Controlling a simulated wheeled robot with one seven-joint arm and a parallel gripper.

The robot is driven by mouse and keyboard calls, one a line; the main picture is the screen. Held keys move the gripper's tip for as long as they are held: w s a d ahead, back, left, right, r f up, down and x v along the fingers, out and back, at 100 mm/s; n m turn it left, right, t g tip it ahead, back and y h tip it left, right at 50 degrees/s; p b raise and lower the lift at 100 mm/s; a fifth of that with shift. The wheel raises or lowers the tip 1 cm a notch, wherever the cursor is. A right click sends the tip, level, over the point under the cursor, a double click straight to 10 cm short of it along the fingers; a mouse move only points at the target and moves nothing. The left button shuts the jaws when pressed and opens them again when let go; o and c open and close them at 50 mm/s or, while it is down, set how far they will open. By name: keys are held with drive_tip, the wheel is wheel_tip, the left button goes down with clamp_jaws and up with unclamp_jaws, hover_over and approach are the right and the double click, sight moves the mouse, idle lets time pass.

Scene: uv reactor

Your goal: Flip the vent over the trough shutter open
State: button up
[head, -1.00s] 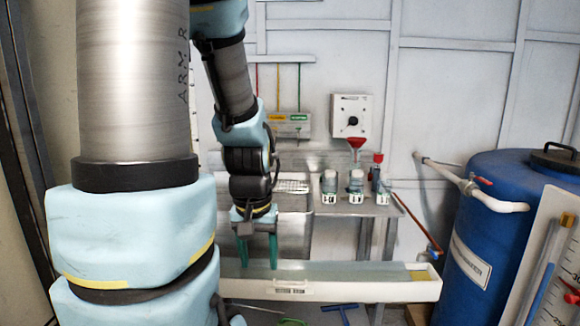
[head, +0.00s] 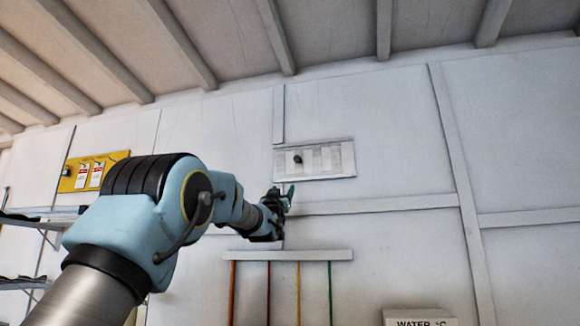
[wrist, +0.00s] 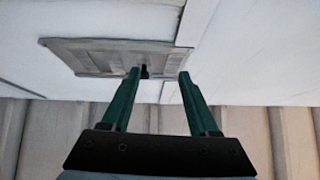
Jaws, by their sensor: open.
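The vent (head: 328,160) is a flat, pale grey slatted panel high on the white wall, with a small dark knob (head: 297,159) near its left end. My gripper (head: 290,192) is raised just below the vent's left part in the head view. In the wrist view the vent (wrist: 97,56) lies beyond the fingers, mostly to the left. My two green fingers (wrist: 158,73) are open and empty. The dark knob shows between them, close to the left fingertip. I cannot tell how far the tips are from it; no contact shows.
A white rail with coloured pipes (head: 290,256) runs below the vent. Wall battens (head: 385,205) cross the wall beside it. Ceiling beams (head: 180,45) are above. A yellow board with tags (head: 95,172) and shelves (head: 35,215) are at the left.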

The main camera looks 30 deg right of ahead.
drive_tip(key=h, duration=0.2)
approach(296, 160)
drive_tip(key=shift+m, duration=0.3)
drive_tip(key=p+x, duration=0.7)
drive_tip(key=p, duration=0.1)
drive_tip(key=shift+d+r, duration=0.15)
drive_tip(key=shift+r, duration=0.15)
drive_tip(key=shift+p+x, duration=0.95)
drive_tip(key=shift+p, duration=0.05)
drive_tip(key=shift+w+f, duration=0.1)
drive_tip(key=shift+f, duration=0.05)
drive_tip(key=shift+c, duration=0.3)
clamp_jaws()
